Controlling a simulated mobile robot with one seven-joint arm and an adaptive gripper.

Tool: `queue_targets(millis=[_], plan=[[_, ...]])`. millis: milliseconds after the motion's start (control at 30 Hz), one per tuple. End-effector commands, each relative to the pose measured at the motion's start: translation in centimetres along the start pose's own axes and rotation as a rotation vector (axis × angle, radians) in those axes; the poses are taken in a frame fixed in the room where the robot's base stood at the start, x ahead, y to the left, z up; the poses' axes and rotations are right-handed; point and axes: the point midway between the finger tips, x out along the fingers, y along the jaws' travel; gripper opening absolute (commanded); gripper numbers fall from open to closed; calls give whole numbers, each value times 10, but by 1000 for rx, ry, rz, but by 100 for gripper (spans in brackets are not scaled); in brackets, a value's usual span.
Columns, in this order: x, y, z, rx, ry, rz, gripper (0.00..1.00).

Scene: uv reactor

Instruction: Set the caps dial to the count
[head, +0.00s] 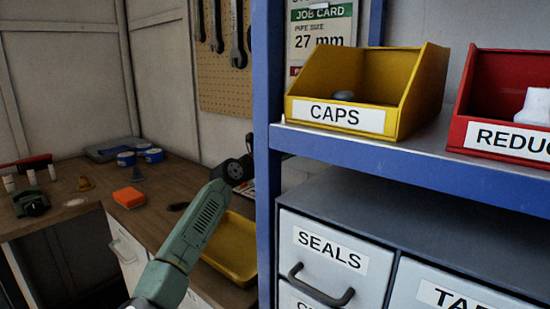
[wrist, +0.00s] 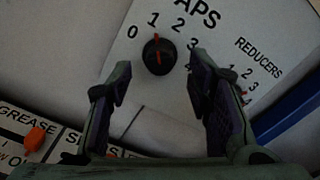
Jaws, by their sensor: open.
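The caps dial (wrist: 159,57) is a round black knob with a red pointer on a white plate, top centre in the wrist view. Its pointer aims at the 1 on a scale running from 0 to 4. My gripper (wrist: 160,82) is open, its fingers below and to either side of the dial, with nothing between them. I cannot tell whether they touch it. The yellow caps bin (head: 420,85) stands on the blue shelf in the head view. One grey cap (head: 343,95) shows inside; the front wall hides part of the bin's floor.
A smaller reducers dial (wrist: 242,92) is right of my gripper, and an orange control (wrist: 35,137) is at lower left. The red reducers bin (head: 490,100) is beside the caps bin. A blue shelf post (head: 267,130) stands close to my arm. A yellow tray (head: 235,250) lies on the bench.

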Motion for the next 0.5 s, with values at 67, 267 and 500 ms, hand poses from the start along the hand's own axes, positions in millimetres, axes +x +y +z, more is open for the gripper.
queue_targets(millis=[67, 267, 500], plan=[[-20, 2, 1, 2, -1, 3, 46], [-62, 1, 0, 1, -1, 2, 46], [-90, 0, -1, 0, 0, 0, 46]])
